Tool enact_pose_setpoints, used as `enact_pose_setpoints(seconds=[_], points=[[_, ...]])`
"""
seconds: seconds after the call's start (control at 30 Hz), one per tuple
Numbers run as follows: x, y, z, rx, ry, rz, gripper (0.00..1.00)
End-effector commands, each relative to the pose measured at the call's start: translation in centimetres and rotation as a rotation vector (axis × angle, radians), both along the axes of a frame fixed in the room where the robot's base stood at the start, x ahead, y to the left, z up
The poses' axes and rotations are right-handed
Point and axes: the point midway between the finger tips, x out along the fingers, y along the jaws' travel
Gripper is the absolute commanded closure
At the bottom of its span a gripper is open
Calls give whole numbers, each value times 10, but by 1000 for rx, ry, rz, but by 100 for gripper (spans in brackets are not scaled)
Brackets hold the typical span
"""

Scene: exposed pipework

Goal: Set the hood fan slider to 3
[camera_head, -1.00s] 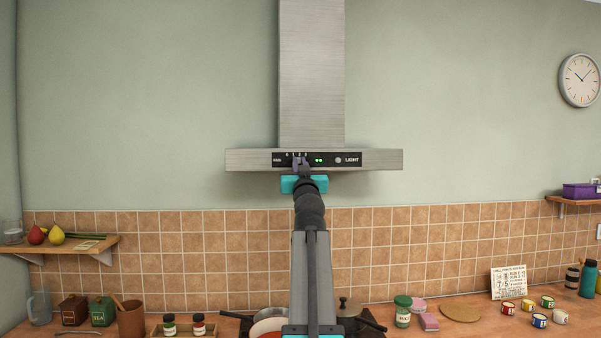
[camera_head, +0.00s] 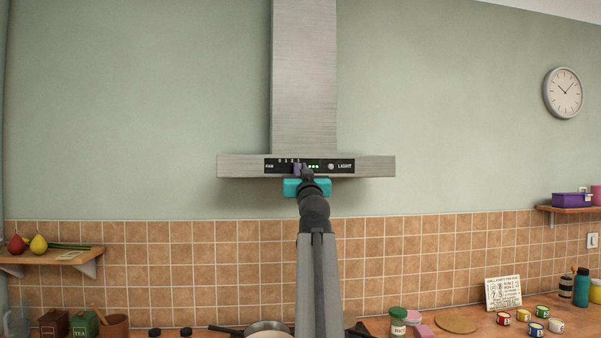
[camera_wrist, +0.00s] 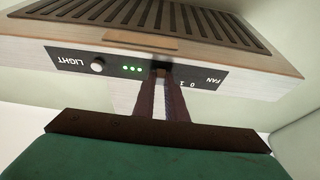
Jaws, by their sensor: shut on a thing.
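The steel range hood (camera_head: 376,167) is on the wall, with a black control strip (camera_head: 345,167) on its front. The strip carries a FAN label, the marks 0 1 2 3 and a round LIGHT button (camera_wrist: 97,67). My gripper (camera_head: 300,169) is at the strip near the 3 mark. In the wrist view, where the hood looks upside down, my gripper (camera_wrist: 162,76) is shut on the fan slider's knob, which the fingers mostly hide. The 0 and 1 marks show; the fingers cover the others.
The wall around the hood is clear. Below are a counter with a pan (camera_head: 266,328), jars and several small tins, a left shelf (camera_head: 62,257) with fruit, and a right shelf (camera_head: 571,209) with a purple box. A clock (camera_head: 563,93) hangs at the right.

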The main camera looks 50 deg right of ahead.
Motion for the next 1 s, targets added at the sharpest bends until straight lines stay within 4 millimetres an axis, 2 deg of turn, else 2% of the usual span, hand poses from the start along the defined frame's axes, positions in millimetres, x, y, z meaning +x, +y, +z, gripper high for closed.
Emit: enact_pose_setpoints(seconds=[0.03, 0.13, 0.17, 0.57, 1.0], points=[[-3, -1, 4, -5, -6, -6, 87], [-2, -1, 3, -5, -5, -5, 70], [-1, 0, 3, -5, -4, -4, 69], [-1, 3, -1, -2, -2, 0, 69], [-24, 29, -17, -2, 0, 1, 69]])
